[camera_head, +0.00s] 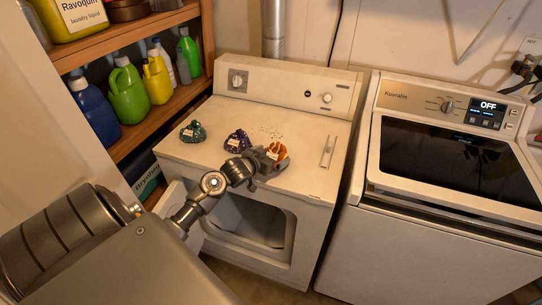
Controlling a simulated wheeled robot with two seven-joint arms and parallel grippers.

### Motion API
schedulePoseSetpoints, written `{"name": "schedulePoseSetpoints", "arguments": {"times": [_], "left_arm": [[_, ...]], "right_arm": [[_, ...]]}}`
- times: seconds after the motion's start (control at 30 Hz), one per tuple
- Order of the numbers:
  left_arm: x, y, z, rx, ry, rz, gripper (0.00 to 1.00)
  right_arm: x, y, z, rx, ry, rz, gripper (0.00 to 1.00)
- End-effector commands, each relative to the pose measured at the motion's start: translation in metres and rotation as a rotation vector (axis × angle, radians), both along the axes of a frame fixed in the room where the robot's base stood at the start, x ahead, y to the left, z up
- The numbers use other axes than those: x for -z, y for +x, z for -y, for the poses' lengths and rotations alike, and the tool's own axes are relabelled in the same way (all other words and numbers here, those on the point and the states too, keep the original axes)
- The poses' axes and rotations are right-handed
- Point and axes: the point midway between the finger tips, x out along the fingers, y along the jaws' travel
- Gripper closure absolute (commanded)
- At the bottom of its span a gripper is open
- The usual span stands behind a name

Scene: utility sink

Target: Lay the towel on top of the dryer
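The white dryer (215,158) stands in the middle, its front door open and a dark opening (250,222) below the top. Three small crumpled bundles with white labels are in a row at its top: green (193,131), purple (238,141) and orange (281,151). I cannot tell whether any of them is the towel, and no spread towel shows. My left gripper (267,162) is at the dryer's front edge, overlapping the orange bundle in the picture. Whether it touches or grips that bundle is unclear, and its fingers are hard to make out. My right gripper is out of view.
A washer (440,240) with a dark lid stands close on the right. A wooden shelf (150,125) with several detergent bottles stands on the left. A flat light-coloured piece (327,151) is on the dryer top's right side. The top's back area is mostly clear.

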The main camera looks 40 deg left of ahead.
Motion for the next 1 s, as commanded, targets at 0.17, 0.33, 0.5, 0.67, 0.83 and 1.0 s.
{"name": "schedulePoseSetpoints", "arguments": {"times": [0.17, 0.33, 0.5, 0.67, 0.83, 1.0], "left_arm": [[-0.003, 0.000, 0.000, 0.000, 0.000, 0.001, 0.00], [-0.007, -0.019, 0.001, 0.000, 0.001, 0.000, 0.00], [-0.019, -0.054, 0.003, 0.001, 0.003, -0.001, 0.00], [-0.030, -0.083, 0.006, 0.002, 0.002, -0.001, 0.00], [-0.039, -0.104, 0.007, 0.001, 0.001, 0.000, 0.00], [-0.043, -0.112, 0.008, 0.001, 0.000, 0.000, 0.00]], "right_arm": [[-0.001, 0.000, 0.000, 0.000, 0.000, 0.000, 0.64], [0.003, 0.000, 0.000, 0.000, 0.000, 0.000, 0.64], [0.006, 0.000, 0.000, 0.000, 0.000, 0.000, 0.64], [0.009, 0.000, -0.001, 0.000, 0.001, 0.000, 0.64], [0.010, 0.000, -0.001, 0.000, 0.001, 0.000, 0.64], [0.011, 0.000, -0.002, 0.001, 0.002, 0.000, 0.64]]}}
